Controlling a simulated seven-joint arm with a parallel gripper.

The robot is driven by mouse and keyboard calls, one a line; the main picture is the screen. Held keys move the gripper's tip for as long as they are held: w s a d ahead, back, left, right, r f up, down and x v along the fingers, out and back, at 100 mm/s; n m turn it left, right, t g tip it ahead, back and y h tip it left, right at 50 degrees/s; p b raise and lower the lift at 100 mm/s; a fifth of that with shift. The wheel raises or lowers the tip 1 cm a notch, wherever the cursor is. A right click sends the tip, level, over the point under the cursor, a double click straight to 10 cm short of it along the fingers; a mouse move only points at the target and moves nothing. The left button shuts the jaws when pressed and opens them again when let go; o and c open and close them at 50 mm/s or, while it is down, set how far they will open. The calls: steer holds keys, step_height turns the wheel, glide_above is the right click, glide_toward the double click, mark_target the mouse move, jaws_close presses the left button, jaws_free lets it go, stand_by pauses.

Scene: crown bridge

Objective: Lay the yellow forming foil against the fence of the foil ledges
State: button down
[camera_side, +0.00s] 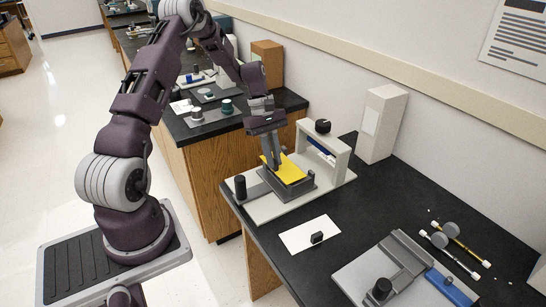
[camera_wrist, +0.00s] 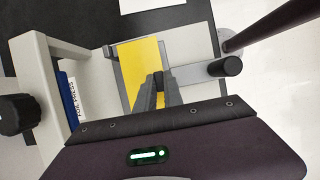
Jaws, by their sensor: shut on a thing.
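The yellow forming foil (camera_side: 288,168) is a flat rectangle over the dark grey foil ledges (camera_side: 287,193) on the white press base. My gripper (camera_side: 271,164) points down at the foil's left edge and is shut on it. In the wrist view the foil (camera_wrist: 138,62) runs lengthwise between grey strips, with my fingertips (camera_wrist: 158,76) at its right edge. My fingers hide part of that edge and the ledge there. I cannot tell whether the foil touches the ledges or the fence.
A white arch (camera_side: 342,160) with a black knob and blue part stands right behind the ledges. A black-knobbed bar (camera_wrist: 225,67) lies close beside my fingers. A white card (camera_side: 309,234) lies in front; a grey fixture (camera_side: 395,265) stands farther right.

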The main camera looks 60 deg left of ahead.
steer(key=shift+f, duration=0.35)
steer(key=c, duration=1.4)
jaws_free()
steer(key=v, duration=0.7)
steer(key=s+d+r+m+t+y, duration=0.1)
steer(key=s+d+r+m+y, duration=0.1)
steer(key=s+d+r+m, duration=0.45)
steer(key=s+d+r+m+t+y, duration=0.1)
steer(key=s+d+r+m+y, duration=0.15)
steer(key=d+r, duration=0.7)
steer(key=s+d+m+t, duration=0.1)
steer(key=s+d+m, duration=0.1)
steer(key=s+m, duration=0.1)
steer(key=s+d+r+m+t, duration=0.1)
steer(key=s+d+m, duration=0.1)
steer(key=s, duration=0.4)
steer(key=s+d+r+m+t, duration=0.1)
steer(key=s+d+m, duration=0.1)
steer(key=s+m, duration=0.2)
steer(key=shift+s+r+t, duration=0.2)
steer(key=shift+s+t, duration=0.1)
steer(key=shift+s, duration=0.3)
